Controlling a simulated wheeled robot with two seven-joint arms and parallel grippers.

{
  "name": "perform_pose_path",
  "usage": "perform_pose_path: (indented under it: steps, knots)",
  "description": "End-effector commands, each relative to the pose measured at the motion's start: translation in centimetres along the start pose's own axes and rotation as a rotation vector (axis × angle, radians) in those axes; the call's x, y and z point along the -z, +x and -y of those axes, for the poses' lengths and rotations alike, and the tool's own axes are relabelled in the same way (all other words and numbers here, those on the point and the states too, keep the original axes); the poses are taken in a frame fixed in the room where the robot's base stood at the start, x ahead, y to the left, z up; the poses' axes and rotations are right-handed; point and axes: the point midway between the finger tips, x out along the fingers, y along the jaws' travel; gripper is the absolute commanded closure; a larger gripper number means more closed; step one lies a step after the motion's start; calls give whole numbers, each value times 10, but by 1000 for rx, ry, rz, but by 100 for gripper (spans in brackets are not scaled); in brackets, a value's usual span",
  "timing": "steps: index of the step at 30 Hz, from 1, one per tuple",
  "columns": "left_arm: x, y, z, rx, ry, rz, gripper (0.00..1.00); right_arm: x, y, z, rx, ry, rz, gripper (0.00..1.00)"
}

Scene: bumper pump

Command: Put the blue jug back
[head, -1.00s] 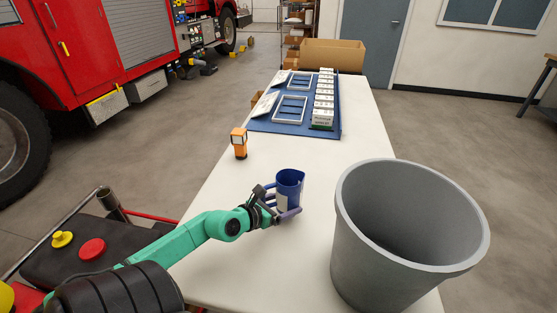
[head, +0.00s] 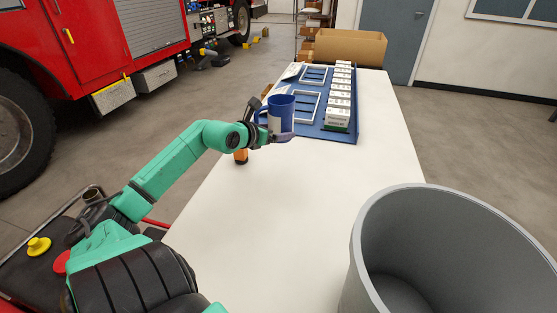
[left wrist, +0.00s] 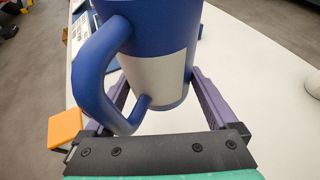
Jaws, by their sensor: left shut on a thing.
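The blue jug (head: 284,117) is upright with a pale label on its side. My left gripper (head: 282,135) is shut on it, near the front edge of the blue mat. In the left wrist view the jug (left wrist: 175,28) stands between the two purple-grey fingers, with its handle toward the camera and its label (left wrist: 155,80) facing me. I cannot tell for sure how high it is above the table. The blue mat (head: 351,118) lies on the white table and carries frames and a row of white boxes. My right gripper is not in view.
A large grey bin (head: 432,205) stands at the front right of the white table (head: 270,220). A cardboard box (head: 350,47) is at the far end. The table's middle is clear.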

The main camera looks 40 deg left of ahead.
Motion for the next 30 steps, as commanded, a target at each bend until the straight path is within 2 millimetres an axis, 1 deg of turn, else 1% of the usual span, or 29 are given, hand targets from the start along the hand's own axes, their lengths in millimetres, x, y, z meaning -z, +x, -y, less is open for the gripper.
perform_pose_path:
  steps: [1,3,5,6,9,11,15,18,25,29,30]
  knots:
    - [16,6,0,0,-2,-2,80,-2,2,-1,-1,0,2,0]
    - [38,16,0,0,-3,-2,80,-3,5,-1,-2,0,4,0]
    - [55,22,0,0,-2,-1,80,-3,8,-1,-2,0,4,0]
    - [66,28,0,0,-1,1,80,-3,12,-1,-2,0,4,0]
    - [83,35,0,0,0,2,80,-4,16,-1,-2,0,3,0]
    - [90,38,0,0,0,3,80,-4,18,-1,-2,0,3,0]
    - [116,49,0,0,-1,2,80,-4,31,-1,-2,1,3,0]
    - [127,53,0,1,1,3,80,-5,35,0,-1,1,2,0]
    - [126,53,0,0,2,4,80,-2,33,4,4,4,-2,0]
    - [130,54,0,0,1,3,80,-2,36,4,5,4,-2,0]
    - [130,54,0,1,1,2,0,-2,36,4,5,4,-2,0]
